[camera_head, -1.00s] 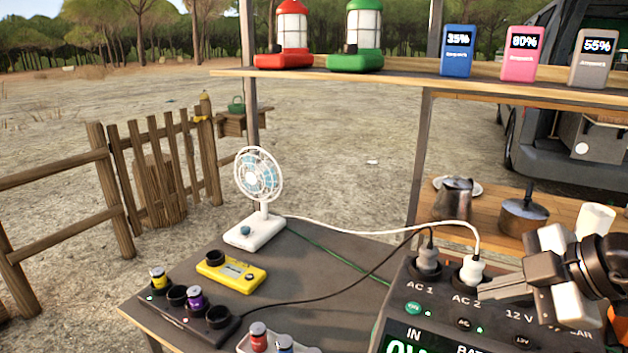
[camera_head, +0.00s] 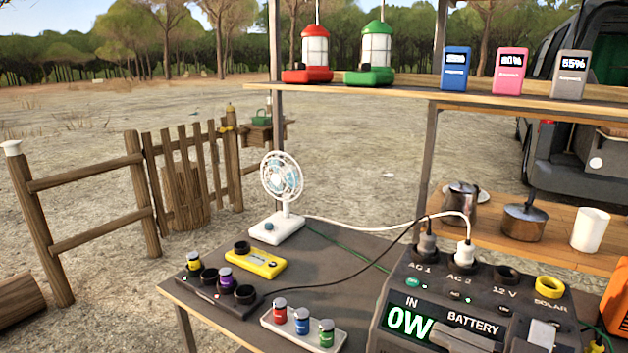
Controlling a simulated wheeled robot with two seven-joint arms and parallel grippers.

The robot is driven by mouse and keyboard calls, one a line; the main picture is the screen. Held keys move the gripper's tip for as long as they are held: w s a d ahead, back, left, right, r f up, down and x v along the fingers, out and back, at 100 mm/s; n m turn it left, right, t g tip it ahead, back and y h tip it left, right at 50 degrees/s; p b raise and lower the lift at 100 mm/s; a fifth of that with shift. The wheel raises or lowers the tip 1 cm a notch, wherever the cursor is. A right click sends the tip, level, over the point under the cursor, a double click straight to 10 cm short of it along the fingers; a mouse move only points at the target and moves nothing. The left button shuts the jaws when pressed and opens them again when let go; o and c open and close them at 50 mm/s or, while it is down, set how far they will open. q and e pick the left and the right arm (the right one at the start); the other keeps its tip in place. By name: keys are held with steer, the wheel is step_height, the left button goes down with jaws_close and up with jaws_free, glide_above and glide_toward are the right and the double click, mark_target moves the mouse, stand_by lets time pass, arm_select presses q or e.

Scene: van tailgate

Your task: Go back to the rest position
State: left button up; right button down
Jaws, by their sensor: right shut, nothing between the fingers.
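My left gripper is not in view.
A white fan (camera_head: 280,195), a yellow device (camera_head: 256,263), a black charger (camera_head: 225,290) with cells and a tray (camera_head: 300,335) of three cells are on the table. Lanterns and battery packs stand on the shelf (camera_head: 420,91). A pot (camera_head: 524,221) and cup (camera_head: 590,230) are right.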

step_height(320, 180, down, 13)
steer(key=s+d+m+t+h, duration=0.15)
steer(key=m+t+h, duration=0.35)
steer(key=m+h, duration=0.5)
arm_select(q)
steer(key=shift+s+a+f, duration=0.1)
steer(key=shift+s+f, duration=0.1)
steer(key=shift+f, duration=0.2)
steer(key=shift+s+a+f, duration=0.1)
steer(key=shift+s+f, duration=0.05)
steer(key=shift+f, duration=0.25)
arm_select(e)
steer(key=s+a+f+m+g+h, duration=0.1)
steer(key=s+a+f+m+g, duration=0.2)
steer(key=s+f, duration=0.6)
step_height(320, 180, down, 4)
steer(key=shift+s+a+f+g, duration=0.25)
steer(key=shift+a+g, duration=0.7)
steer(key=shift+g, duration=0.25)
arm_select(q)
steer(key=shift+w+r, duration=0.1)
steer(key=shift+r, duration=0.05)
arm_select(e)
steer(key=shift+w, duration=0.1)
